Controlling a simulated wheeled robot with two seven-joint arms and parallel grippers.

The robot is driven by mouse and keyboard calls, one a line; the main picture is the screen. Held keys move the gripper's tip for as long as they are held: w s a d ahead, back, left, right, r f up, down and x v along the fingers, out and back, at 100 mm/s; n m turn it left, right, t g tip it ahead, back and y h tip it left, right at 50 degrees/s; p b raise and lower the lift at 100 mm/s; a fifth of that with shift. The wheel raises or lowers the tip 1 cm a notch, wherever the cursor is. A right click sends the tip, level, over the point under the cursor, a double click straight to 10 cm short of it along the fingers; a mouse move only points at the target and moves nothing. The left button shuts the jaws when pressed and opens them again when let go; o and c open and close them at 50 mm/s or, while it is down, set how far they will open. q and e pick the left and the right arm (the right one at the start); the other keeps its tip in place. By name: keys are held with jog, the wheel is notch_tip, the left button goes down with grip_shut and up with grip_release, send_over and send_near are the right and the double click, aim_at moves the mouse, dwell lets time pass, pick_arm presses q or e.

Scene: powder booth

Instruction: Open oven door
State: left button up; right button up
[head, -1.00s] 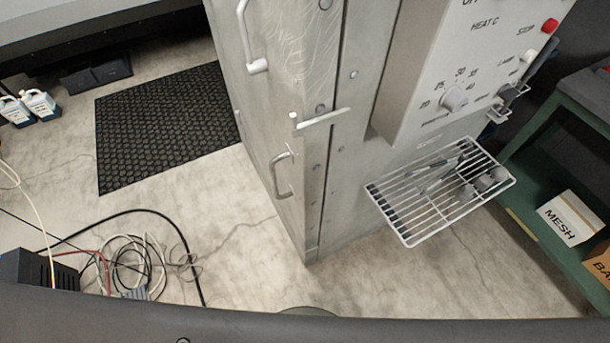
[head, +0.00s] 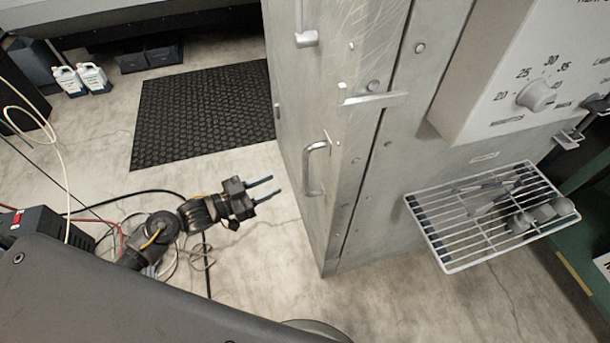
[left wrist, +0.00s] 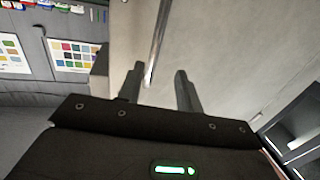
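The oven (head: 395,150) is a tall grey metal cabinet right of centre in the head view. Its door (head: 300,100) appears shut, with film-like streaks near the top. A lower D-shaped handle (head: 316,168) and part of an upper handle (head: 306,36) are on the door. A flat latch bar (head: 372,99) sits near the door's edge. My left gripper (head: 276,185) is open and empty, left of the lower handle and apart from it. In the left wrist view, a metal bar, likely a handle (left wrist: 158,42), shows beyond the open fingers (left wrist: 159,73). My right gripper is out of view.
A wire shelf (head: 435,255) with small grey parts sticks out right of the door, below a control box (head: 490,105) with a dial. Cables (head: 185,262) lie on the floor below my left arm. A black mat (head: 200,110) lies left of the oven on clear floor.

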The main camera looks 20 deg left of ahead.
pick_arm(q)
jog(key=x, duration=0.3)
jog(key=r+p+x, duration=0.1)
jog(key=x, duration=0.7)
jog(key=shift+s+d+r+p, duration=0.2)
jog(key=shift+s+d+p, duration=0.05)
jog(key=shift+p, duration=0.1)
jog(key=shift+c, duration=0.5)
grip_shut()
